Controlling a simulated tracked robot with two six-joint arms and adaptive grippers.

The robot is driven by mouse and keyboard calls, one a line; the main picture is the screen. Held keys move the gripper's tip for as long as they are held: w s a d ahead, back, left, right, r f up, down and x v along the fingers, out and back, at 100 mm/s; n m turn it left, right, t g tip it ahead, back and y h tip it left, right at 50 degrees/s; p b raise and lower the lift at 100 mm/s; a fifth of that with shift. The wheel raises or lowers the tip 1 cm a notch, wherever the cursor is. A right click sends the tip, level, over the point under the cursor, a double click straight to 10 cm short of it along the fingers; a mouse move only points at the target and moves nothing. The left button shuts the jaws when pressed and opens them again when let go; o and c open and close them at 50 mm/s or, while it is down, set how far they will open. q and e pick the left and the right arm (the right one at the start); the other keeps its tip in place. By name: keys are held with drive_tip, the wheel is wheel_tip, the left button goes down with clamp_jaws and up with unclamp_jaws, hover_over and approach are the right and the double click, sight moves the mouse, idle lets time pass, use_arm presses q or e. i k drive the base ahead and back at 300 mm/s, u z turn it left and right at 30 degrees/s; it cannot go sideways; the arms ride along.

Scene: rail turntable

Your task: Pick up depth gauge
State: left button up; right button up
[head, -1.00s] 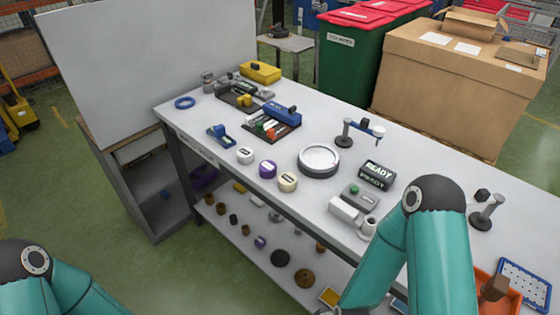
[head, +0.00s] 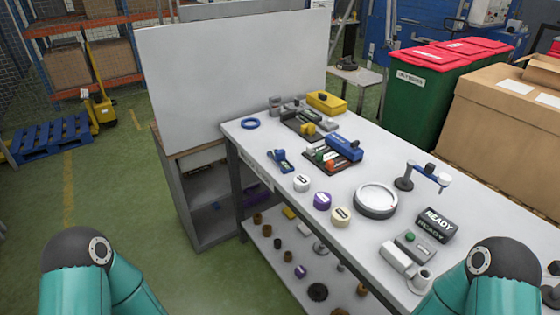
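A small blue and dark tool (head: 280,160) lies near the front edge of the workbench (head: 355,230); it may be the depth gauge, but I cannot tell for sure. Behind it, a black tray (head: 318,165) holds a larger blue device (head: 344,147) and small coloured parts. Only teal links of my two arms show, at the lower left and lower right. Both grippers are out of the picture.
White (head: 301,183), purple (head: 322,200) and cream (head: 340,216) round pieces stand near the front edge. A round dial (head: 376,200) and a READY sign (head: 435,225) are farther right.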

sight(278, 156)
drive_tip(key=z, duration=1.3)
drive_tip(key=i, duration=0.15)
drive_tip(key=u, duration=3.35)
drive_tip(key=i, duration=3)
drive_tip(key=z, duration=2.25)
drive_tip(key=i, duration=0.2)
drive_tip(key=z, duration=1.9)
